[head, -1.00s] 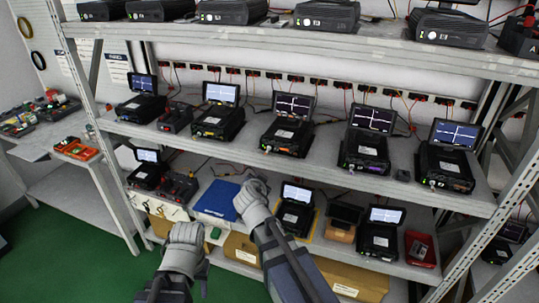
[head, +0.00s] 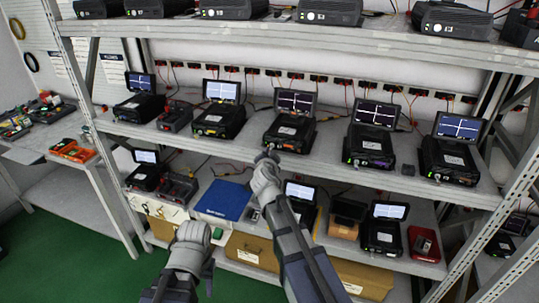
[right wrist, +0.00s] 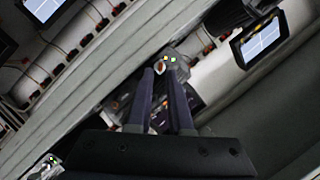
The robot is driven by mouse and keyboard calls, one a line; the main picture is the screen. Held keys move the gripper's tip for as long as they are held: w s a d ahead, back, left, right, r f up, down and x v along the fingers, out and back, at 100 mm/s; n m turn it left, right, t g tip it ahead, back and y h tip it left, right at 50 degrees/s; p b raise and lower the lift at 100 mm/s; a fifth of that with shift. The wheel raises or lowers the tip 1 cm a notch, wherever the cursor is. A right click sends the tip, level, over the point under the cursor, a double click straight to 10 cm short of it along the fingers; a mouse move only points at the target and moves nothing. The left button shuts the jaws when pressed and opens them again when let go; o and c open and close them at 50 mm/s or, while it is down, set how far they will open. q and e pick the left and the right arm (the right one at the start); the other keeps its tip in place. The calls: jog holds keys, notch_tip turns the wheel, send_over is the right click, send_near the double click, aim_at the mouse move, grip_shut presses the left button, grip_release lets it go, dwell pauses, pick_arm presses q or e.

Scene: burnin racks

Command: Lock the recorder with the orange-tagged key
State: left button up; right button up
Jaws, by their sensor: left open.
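Several black recorders with tilted screens stand on the shelves. The recorder nearest my right gripper (head: 265,157) is the middle one on the middle shelf (head: 290,130). That gripper is at the shelf's front edge, just left of and below this recorder's front. I cannot make out the orange-tagged key. My left gripper (head: 195,235) is open, low in front of the bottom shelf.
A blue folder (head: 222,201) lies on the lower shelf, with a red device (head: 424,245) further right. Cardboard boxes (head: 250,248) stand underneath. The middle shelf edge is close to my right gripper.

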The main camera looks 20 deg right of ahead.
aim_at(273, 147)
jog(key=x, duration=0.2)
jog(key=shift+w, duration=0.25)
grip_shut()
